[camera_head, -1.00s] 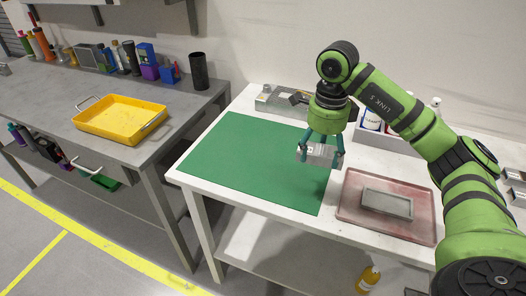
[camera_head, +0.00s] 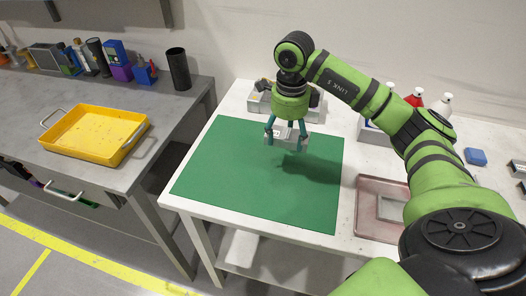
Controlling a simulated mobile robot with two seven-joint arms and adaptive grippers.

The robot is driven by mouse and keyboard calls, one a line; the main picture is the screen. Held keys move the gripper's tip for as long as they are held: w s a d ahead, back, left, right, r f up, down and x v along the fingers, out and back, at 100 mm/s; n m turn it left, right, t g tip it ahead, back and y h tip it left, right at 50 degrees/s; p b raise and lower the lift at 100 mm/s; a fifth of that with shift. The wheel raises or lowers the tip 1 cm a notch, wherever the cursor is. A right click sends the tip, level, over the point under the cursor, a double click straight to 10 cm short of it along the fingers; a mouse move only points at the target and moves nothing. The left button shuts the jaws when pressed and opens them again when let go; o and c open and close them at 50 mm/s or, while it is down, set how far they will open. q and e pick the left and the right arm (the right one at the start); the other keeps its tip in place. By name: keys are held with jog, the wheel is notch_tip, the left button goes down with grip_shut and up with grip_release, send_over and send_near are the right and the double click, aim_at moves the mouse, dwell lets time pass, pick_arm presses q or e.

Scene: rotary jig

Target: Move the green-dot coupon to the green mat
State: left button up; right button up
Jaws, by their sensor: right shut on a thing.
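My right gripper (camera_head: 287,133) is shut on a small silver-grey block, the coupon (camera_head: 284,141), and holds it above the green mat (camera_head: 230,180). A shadow falls on the mat to the right of the block. No green dot can be made out on the block at this size. The green mat lies flat on the white table and is otherwise bare. My left gripper is not in the view.
A reddish tray (camera_head: 368,207) with a grey plate (camera_head: 392,207) is right of the mat, partly behind my arm. A grey fixture (camera_head: 258,102) and bottles (camera_head: 441,104) stand at the back. A yellow tray (camera_head: 80,150) sits on the grey bench at left.

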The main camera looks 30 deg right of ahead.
jog(key=p, duration=0.1)
send_over(264, 166)
jog(key=f, duration=0.3)
jog(key=shift+s+d, duration=0.1)
jog(key=shift+d, duration=0.15)
jog(key=shift+w+a+f, duration=0.2)
notch_tip(264, 166, down, 4)
jog(key=shift+s+r+p, duration=0.1)
jog(key=shift+r+p, duration=0.05)
jog(key=shift+p, duration=0.65)
jog(key=shift+f, duration=0.3)
jog(key=o, duration=0.9)
jog(key=shift+f, duration=0.1)
jog(key=shift+c, duration=0.2)
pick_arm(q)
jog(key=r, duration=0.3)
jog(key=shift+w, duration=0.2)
pick_arm(e)
jog(key=o, duration=0.4)
